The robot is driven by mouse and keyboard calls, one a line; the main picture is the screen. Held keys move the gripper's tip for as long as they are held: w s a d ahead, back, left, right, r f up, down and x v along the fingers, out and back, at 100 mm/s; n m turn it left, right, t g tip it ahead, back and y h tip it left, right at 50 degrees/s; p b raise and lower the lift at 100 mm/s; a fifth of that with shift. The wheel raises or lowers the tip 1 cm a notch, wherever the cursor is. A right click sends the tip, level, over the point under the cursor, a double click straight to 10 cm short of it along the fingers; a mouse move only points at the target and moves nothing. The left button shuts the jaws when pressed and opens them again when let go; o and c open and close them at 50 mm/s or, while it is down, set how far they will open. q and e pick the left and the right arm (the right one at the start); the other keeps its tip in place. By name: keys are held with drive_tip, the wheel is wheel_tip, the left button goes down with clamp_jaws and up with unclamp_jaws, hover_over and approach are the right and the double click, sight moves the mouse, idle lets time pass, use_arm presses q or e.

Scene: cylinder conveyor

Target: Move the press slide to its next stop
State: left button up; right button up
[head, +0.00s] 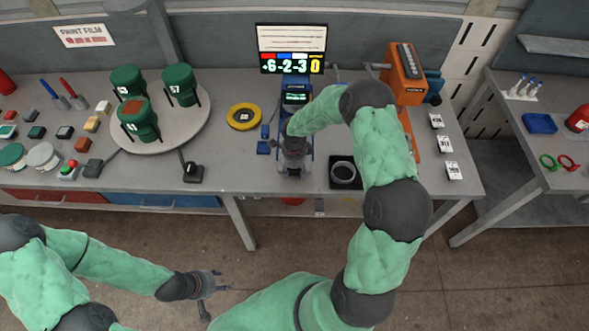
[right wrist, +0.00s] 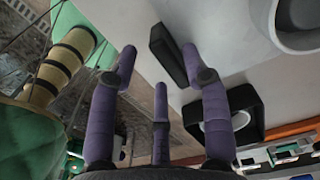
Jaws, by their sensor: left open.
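The blue press (head: 303,125) stands at the middle of the table, below the display board. My right gripper (head: 293,152) is low in front of it and hides much of the slide area, so I cannot tell the slide's position or whether I touch it. In the right wrist view my right gripper (right wrist: 158,70) has its purple fingers spread. A dark block (right wrist: 167,55) lies at or just beyond the fingertips; nothing is visibly clamped. My left gripper (head: 212,284) is open and empty, in front of the table, over the floor.
A display (head: 291,65) reads "+6-2-3 0". A round platform (head: 193,130) with green containers stands left, and a yellow ring (head: 243,116) lies beside the press. A black square holder (head: 345,186) and an orange machine (head: 402,75) are at the right. My right arm crosses the table's right part.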

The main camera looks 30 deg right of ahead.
drive_tip(key=shift+w, duration=0.1)
drive_tip(key=shift+d+r, duration=0.1)
drive_tip(key=shift+w+r, duration=0.1)
drive_tip(key=shift+r, duration=0.25)
wheel_tip(320, 180, up, 11)
idle(0.6)
drive_tip(key=a+f+n+b, duration=0.1)
drive_tip(key=a+f, duration=0.1)
drive_tip(key=f, duration=0.1)
drive_tip(key=s+a+f+n+y+b, duration=0.1)
drive_tip(key=a+f+n, duration=0.1)
drive_tip(key=f, duration=0.1)
drive_tip(key=s+a+f+n, duration=0.1)
drive_tip(key=a+f, duration=0.1)
drive_tip(key=f, duration=0.1)
drive_tip(key=shift+s+n+y+b, duration=0.2)
drive_tip(key=shift+n+y+b, duration=0.1)
drive_tip(key=shift+b, duration=0.1)
drive_tip(key=s+a+f+n+y+b, duration=0.1)
drive_tip(key=s+a+f+n+b, duration=0.3)
drive_tip(key=s+a+f+n, duration=0.3)
drive_tip(key=s+a+f+n+y+b, duration=0.1)
drive_tip(key=s+a+f+n+b, duration=0.4)
drive_tip(key=s+f+n, duration=0.5)
wheel_tip(320, 180, down, 5)
drive_tip(key=s+a, duration=0.1)
drive_tip(key=a, duration=0.1)
drive_tip(key=shift+s+a, duration=0.2)
drive_tip(key=shift+a, duration=0.15)
